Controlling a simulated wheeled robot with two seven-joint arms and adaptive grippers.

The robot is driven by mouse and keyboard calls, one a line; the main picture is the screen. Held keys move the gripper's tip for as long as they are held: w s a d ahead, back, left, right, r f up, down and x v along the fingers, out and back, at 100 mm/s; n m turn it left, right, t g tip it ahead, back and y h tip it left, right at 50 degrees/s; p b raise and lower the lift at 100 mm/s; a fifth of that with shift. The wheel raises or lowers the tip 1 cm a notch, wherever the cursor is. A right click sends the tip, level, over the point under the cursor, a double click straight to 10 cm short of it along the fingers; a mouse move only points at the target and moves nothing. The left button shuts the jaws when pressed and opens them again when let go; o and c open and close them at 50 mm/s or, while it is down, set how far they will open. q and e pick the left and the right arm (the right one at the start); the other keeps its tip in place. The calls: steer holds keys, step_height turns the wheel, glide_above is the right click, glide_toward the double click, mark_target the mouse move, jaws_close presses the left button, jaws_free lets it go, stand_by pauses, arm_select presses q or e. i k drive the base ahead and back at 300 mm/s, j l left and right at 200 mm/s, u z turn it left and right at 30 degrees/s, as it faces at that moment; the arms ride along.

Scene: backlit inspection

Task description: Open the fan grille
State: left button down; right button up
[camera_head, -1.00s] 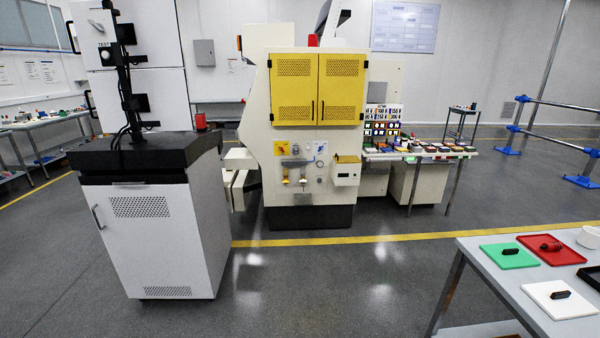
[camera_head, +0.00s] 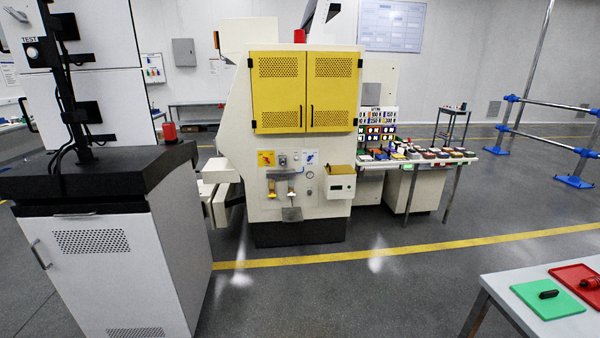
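No part that I can clearly tell to be the fan grille shows in the head view. Perforated vent panels show on the two shut yellow doors (camera_head: 306,92) of the cream machine (camera_head: 290,170). Another perforated panel (camera_head: 92,242) is on the front of the grey-white cabinet (camera_head: 110,280) at the left, which has a handle at its left edge. Neither of my grippers is in view.
A long table (camera_head: 425,164) with several small coloured items stands right of the machine. A grey table (camera_head: 510,288) with a green tray (camera_head: 535,304) and a red tray (camera_head: 570,274) is at the lower right. The floor between cabinet and grey table is clear.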

mark_target(341, 169)
steer(key=i+z, duration=0.25)
steer(key=i, duration=0.55)
steer(key=i+j+z, duration=0.2)
steer(key=i, duration=0.6)
steer(key=i+l+z, duration=0.1)
steer(key=i+z, duration=0.15)
steer(key=i, duration=0.8)
steer(key=i+j+z, duration=0.2)
steer(key=i, duration=0.85)
steer(key=l, duration=0.1)
